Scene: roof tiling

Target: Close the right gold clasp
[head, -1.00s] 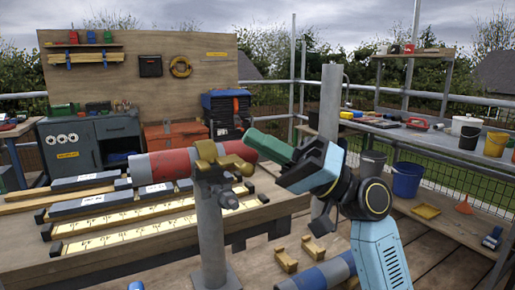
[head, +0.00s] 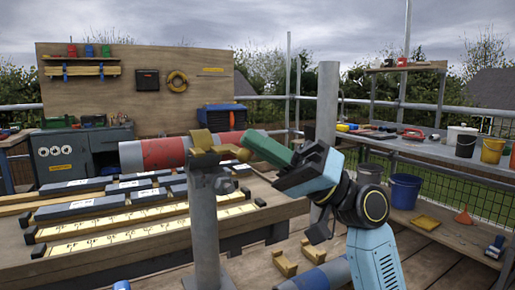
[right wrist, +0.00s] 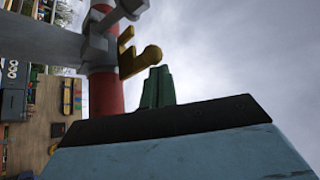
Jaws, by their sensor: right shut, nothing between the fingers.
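The gold clasp (head: 203,141) sits at the top of a grey post (head: 204,230), by a red and grey pipe (head: 168,154). Its arm ends in a round knob that sticks out to the right. In the right wrist view the gold clasp (right wrist: 130,62) shows as an angled piece with the knob at its end. My right gripper (head: 250,141) has green fingers, which are shut and empty. Their tips are close beside the knob; I cannot tell whether they touch it. The fingers also show below the knob in the right wrist view (right wrist: 154,86). My left gripper is not in view.
A wooden workbench (head: 130,262) with slate pieces and yellow marked strips lies behind and left of the post. Another grey post (head: 327,110) stands behind my right arm. Two wooden cradles (head: 285,263) and a blue-grey pipe (head: 320,278) lie low in front. Buckets (head: 405,190) stand at the right.

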